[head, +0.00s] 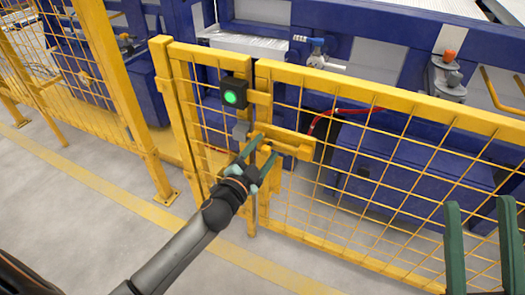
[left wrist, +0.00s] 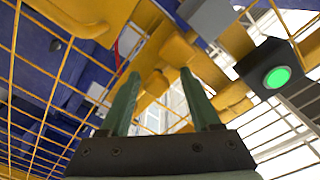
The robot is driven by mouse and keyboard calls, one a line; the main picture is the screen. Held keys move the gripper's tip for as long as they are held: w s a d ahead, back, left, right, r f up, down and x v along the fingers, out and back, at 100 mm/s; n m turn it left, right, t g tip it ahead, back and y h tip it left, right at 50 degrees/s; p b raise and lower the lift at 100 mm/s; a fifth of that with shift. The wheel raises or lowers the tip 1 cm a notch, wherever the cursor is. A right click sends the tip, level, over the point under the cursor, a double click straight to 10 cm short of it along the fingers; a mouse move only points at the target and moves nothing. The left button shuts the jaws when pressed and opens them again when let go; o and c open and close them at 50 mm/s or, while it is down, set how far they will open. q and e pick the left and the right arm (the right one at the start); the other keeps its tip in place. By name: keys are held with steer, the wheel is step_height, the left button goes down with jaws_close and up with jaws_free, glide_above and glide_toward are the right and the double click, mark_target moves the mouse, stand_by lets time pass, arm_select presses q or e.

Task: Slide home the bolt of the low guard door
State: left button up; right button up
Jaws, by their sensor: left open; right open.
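The low guard door is a yellow mesh panel (head: 400,112); a narrower yellow mesh panel (head: 205,60) stands at its left. The yellow bolt assembly (head: 290,142) lies across the door's left edge, near a grey block (head: 240,131). My left gripper (head: 262,154) is open at the bolt, one finger on each side of a small yellow knob. In the left wrist view a yellow piece of the bolt (left wrist: 155,84) shows between the open fingers; I cannot tell whether they touch it. My right gripper (head: 480,212) is open and empty at the lower right, before the door.
A black box with a lit green lamp (head: 231,96) sits above the bolt; the lamp also shows in the left wrist view (left wrist: 277,77). Blue machinery (head: 360,160) and a red hose (head: 345,112) are behind the mesh. The grey floor (head: 80,220) in front is clear.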

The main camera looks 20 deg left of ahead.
arm_select(q)
steer(key=shift+s, duration=0.15)
steer(key=s+a+p, duration=0.1)
steer(key=s, duration=1.1)
steer(key=shift+p, duration=0.3)
steer(key=shift+s, duration=0.1)
